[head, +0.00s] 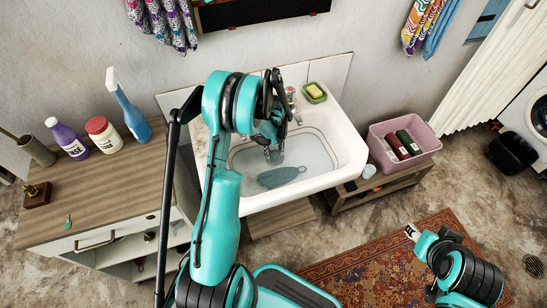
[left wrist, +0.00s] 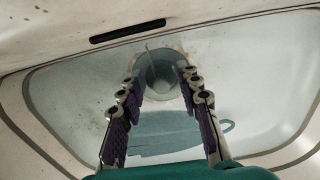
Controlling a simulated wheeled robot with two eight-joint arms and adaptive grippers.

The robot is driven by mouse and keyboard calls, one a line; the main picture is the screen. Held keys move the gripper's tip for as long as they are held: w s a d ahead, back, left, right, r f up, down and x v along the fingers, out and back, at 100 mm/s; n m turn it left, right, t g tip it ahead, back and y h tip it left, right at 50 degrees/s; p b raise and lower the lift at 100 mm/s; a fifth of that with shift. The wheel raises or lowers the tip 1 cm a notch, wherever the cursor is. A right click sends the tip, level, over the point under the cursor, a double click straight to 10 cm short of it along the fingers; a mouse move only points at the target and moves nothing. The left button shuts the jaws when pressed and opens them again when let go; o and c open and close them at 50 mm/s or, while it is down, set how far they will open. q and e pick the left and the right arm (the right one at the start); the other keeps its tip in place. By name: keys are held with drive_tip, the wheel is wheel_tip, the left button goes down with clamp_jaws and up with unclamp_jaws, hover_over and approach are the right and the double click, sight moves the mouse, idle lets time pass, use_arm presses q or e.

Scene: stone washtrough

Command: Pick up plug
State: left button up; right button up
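A round grey piece that looks like the plug or its drain (left wrist: 163,78) sits in the basin floor, between and beyond my left fingertips in the left wrist view. A thin line, perhaps a cord, rises from it. I cannot tell plug from drain hole. My left gripper (head: 273,153) is over the basin of the white sink (head: 345,152). Its two purple-padded fingers (left wrist: 160,90) stand apart with nothing held. In the head view the gripper and arm partly hide the basin. My right gripper (head: 412,232) is low at the right, above the rug; its finger opening is unclear.
A flat blue-grey shape (head: 282,177) lies in the basin. The tap (head: 291,97) and green soap dish (head: 315,92) are behind. A wooden counter (head: 100,205) with bottles stands left, a pink crate (head: 425,143) right. The patterned rug (head: 385,265) is open floor.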

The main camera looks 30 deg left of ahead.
use_arm(q)
drive_tip(key=shift+r, duration=0.15)
clamp_jaws()
